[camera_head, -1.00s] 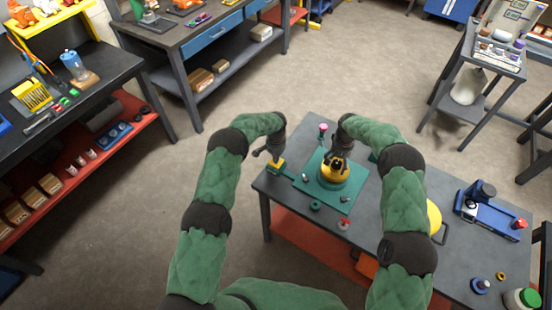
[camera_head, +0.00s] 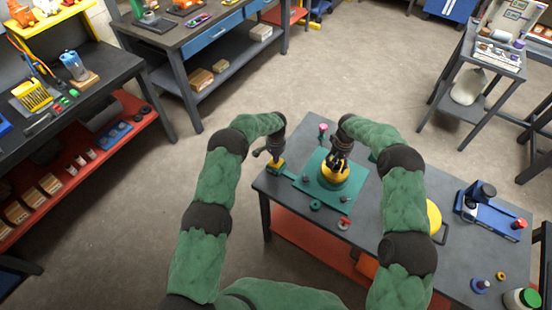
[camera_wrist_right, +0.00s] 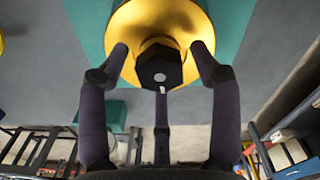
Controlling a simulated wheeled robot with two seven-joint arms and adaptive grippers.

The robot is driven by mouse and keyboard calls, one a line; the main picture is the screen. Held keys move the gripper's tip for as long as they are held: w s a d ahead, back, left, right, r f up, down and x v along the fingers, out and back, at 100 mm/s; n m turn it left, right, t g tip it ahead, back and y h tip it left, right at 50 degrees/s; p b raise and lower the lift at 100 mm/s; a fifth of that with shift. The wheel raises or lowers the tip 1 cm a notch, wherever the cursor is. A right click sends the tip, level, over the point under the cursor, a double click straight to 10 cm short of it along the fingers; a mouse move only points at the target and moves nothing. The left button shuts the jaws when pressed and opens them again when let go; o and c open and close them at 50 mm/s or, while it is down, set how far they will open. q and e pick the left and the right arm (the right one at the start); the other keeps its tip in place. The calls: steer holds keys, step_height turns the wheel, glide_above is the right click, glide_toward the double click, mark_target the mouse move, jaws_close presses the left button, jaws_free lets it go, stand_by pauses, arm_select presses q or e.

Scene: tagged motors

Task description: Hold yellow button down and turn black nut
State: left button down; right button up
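A yellow domed motor (camera_head: 334,176) stands on a green plate (camera_head: 312,190) on the grey table. The black nut (camera_wrist_right: 158,68) sits on top of its dome, facing the right wrist camera. My right gripper (camera_wrist_right: 160,75) has three fingers spread around the nut, with visible gaps between the side fingers and the nut. It is also above the motor in the head view (camera_head: 338,158). The yellow button (camera_head: 276,168) is at the table's left edge. My left gripper (camera_head: 272,160) is right at the button and partly hides it. Contact and finger opening are too small to tell.
Small parts, including a green ring (camera_head: 316,206) and a red-and-grey piece (camera_head: 344,223), lie in front of the plate. A blue device (camera_head: 490,210) stands to the right. A pink-topped piece (camera_head: 322,130) stands behind the plate.

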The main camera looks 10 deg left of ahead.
steer(key=c, duration=0.5)
steer(key=shift+c, duration=0.2)
steer(key=m, duration=0.3)
steer(key=shift+c, duration=0.2)
steer(key=m, duration=0.4)
steer(key=shift+m, duration=0.3)
steer(key=m, duration=0.7)
steer(key=shift+w, duration=0.1)
